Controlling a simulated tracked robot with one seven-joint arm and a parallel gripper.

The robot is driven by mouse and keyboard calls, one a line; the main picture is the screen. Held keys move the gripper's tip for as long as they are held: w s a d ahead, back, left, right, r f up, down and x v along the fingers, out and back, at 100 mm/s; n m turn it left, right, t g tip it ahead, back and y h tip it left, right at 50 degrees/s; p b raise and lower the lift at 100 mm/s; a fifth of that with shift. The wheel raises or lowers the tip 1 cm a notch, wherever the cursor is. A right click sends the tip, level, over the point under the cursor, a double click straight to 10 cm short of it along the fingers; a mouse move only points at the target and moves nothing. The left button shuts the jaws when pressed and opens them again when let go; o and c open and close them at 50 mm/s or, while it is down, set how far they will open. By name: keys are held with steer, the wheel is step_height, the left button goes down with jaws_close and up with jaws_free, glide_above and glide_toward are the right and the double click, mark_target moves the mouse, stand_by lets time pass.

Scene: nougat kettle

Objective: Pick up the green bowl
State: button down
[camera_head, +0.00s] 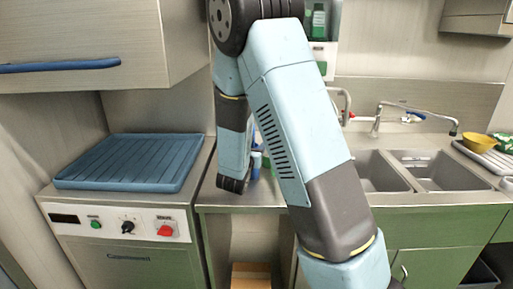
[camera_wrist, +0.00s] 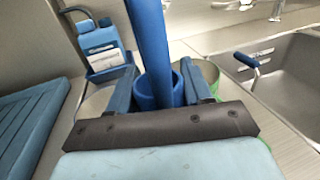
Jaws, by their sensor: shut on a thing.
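My gripper (camera_wrist: 158,68) points forward in the wrist view, its two blue fingers well apart on either side of a dark blue round cup-like thing (camera_wrist: 158,94). The fingers appear closed against its sides. A blue upright shaft (camera_wrist: 149,40) rises from or in front of it. A curved pale-olive wall with green at its edge, perhaps the green bowl (camera_wrist: 212,72), shows beyond the right finger; the rest is hidden by my gripper. In the head view my arm covers the gripper. A dark blue cylinder (camera_head: 256,164) shows partly beside the arm.
A blue ribbed board (camera_head: 132,162) lies on the unit at left. A double steel sink (camera_head: 432,170) with taps is at right. A yellow bowl (camera_head: 479,143) stands on a drainer at far right. A blue bottle with a label (camera_wrist: 102,48) stands at the counter's back.

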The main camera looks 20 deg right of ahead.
steer(key=shift+c, duration=2.4)
jaws_free()
